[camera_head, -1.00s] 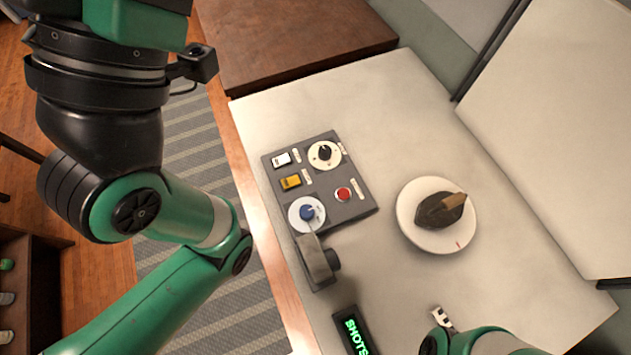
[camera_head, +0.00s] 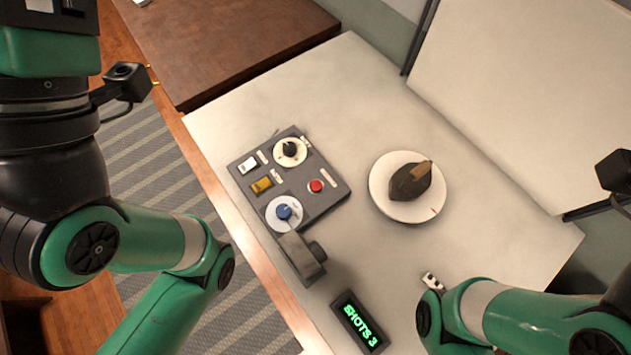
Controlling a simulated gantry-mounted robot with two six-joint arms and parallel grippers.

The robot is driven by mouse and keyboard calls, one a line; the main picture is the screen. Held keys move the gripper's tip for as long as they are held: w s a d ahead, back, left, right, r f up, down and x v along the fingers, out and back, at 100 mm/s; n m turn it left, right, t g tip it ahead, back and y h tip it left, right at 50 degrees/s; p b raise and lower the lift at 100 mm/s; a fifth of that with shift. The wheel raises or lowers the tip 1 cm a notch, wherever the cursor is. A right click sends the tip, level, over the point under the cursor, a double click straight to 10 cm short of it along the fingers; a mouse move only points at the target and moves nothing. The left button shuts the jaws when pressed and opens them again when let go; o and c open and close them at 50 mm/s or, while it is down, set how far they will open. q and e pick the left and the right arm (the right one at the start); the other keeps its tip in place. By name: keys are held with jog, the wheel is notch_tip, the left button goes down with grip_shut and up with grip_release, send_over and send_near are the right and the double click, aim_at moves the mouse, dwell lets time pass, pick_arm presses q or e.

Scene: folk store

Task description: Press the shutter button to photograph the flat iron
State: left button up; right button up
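A grey control panel (camera_head: 320,205) lies on the pale table. It has a red button (camera_head: 316,186), a white switch (camera_head: 248,165), a yellow switch (camera_head: 261,185), a black knob on a white dial (camera_head: 290,150) and a blue knob on a white dial (camera_head: 284,211). A dark flat iron (camera_head: 408,182) with a brown handle rests on a round white plate (camera_head: 385,205). A grey camera-like block (camera_head: 301,258) stands below the panel.
A small white and dark piece (camera_head: 432,281) lies beside my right arm. A large pale board (camera_head: 530,90) stands at the table's right side. A dark wooden surface (camera_head: 230,40) adjoins at the back. Table space between panel and plate is clear.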

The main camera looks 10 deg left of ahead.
dwell(0.3)
pick_arm(q)
grip_shut()
dwell(1.6)
